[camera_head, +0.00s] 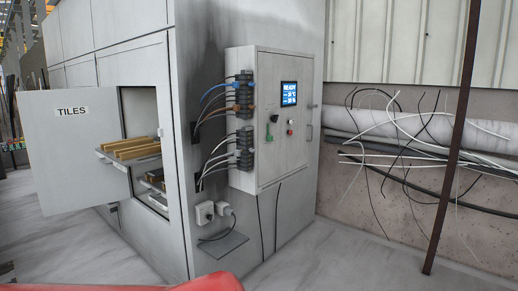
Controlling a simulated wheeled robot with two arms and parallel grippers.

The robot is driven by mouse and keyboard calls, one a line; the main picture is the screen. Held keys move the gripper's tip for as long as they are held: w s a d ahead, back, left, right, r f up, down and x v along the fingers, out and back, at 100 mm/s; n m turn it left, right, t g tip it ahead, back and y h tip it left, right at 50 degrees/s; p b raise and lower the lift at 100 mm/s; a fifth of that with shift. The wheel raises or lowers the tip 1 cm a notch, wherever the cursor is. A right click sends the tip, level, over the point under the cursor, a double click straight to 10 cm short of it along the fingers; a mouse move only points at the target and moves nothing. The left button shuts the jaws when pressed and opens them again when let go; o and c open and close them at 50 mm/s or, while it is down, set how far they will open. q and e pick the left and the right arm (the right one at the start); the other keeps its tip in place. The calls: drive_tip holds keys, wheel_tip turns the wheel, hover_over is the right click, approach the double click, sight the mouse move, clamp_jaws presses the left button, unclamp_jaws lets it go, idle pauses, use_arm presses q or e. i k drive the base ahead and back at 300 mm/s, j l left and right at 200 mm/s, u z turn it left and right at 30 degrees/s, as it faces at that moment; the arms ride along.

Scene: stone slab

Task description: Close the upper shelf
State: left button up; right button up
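A large grey cabinet (190,60) stands at the left and middle of the head view. Its door (68,155), labelled "TILES", is swung open to the left. Inside the opening, the upper shelf (108,157) sticks out towards the doorway and bears several yellowish-brown tiles (130,148). A lower shelf with more tiles (152,182) sits below it, partly hidden by the door and the cabinet's frame. Neither of my grippers shows in this view.
A control box (272,160) with a lit screen and cables is on the cabinet's right face. Plugs (205,211) stick out below it. A rusty post (452,140) stands at right before loose wall cables (400,135). The floor (350,262) between is clear. A red surface (212,284) shows at the bottom edge.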

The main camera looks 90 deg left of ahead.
sight(123, 154)
drive_tip(key=u, duration=3.85)
drive_tip(key=i+j+z, duration=0.2)
drive_tip(key=i, duration=0.35)
drive_tip(key=i+j+z, duration=0.2)
drive_tip(key=i+j, duration=0.15)
drive_tip(key=i, duration=0.2)
